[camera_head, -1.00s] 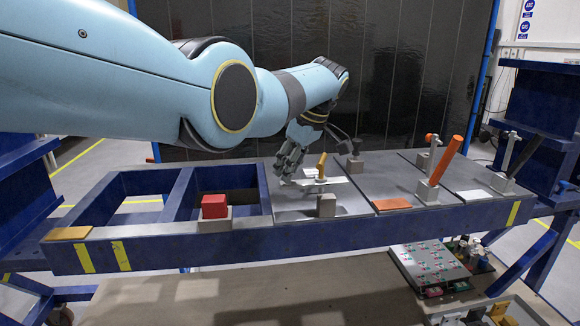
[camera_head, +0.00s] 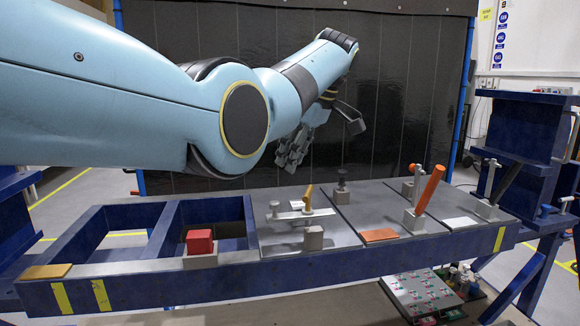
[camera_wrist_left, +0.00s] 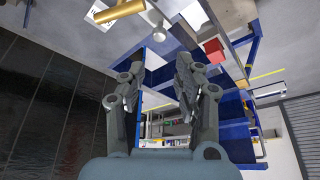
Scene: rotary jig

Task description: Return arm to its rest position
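My left arm comes in from the left in the head view, and its gripper (camera_head: 293,150) hangs in the air above the blue jig frame (camera_head: 150,282), clear of the plates. In the left wrist view the two fingers of the left gripper (camera_wrist_left: 160,85) stand apart with nothing between them. My right gripper is in neither view. The tan peg shows as a gold cylinder (camera_wrist_left: 119,14) in the left wrist view.
A red block (camera_head: 200,241) sits on the frame's front rail. An orange handle (camera_head: 429,188) leans up at the right, near an orange plate (camera_head: 380,236). A tray of small parts (camera_head: 425,295) is below. A dark curtain (camera_head: 420,90) stands behind.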

